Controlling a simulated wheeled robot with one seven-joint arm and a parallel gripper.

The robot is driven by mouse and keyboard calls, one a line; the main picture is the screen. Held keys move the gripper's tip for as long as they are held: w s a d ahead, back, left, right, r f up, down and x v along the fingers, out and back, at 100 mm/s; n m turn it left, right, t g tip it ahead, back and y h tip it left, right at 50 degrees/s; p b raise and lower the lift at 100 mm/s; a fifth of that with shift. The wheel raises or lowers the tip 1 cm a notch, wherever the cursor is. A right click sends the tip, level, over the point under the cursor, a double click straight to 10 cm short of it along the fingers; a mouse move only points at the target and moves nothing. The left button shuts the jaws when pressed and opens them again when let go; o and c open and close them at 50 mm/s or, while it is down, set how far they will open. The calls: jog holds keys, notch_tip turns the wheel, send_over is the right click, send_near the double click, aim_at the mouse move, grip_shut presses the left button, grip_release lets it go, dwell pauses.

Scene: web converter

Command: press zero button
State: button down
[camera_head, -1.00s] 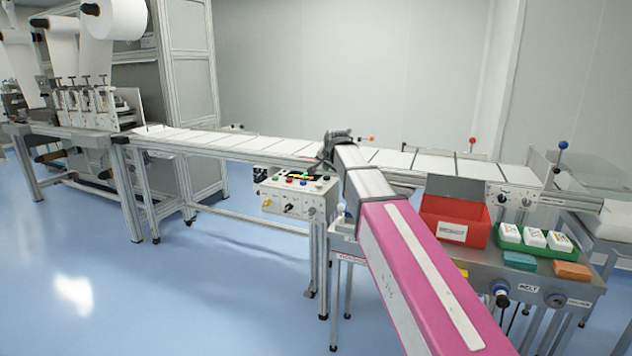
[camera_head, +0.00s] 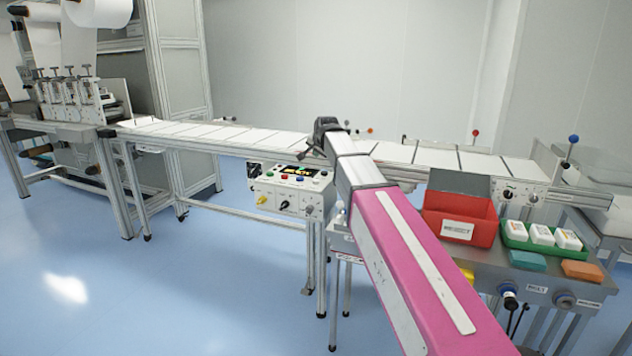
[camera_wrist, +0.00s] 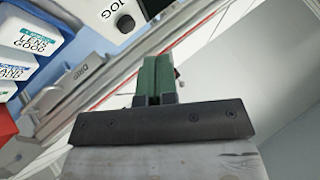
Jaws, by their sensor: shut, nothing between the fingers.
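A white control box (camera_head: 290,190) hangs under the conveyor in the middle of the head view. Its top has a dark display with yellow characters and several coloured buttons, including red and green ones. Their labels are too small to read, so I cannot tell which is the zero button. My gripper (camera_head: 328,125) is above the conveyor, up and to the right of the box and apart from it; its fingertips are unclear there. In the wrist view my gripper's green fingers (camera_wrist: 155,66) are together and empty. No zero button can be made out in the wrist view.
A red bin (camera_head: 458,215), a green tray (camera_head: 518,240) of white boxes, and teal and orange blocks sit on the bench at right. The conveyor (camera_head: 235,135) runs across behind the control box. The blue floor in front is clear at left.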

aim_at(318, 180)
jog(key=shift+f, duration=3.75)
jog(key=shift+f, duration=0.2)
jog(key=shift+f, duration=0.25)
jog(key=shift+f, duration=0.6)
jog(key=shift+r, duration=1.05)
jog(key=shift+r, duration=0.1)
jog(key=shift+r, duration=2.4)
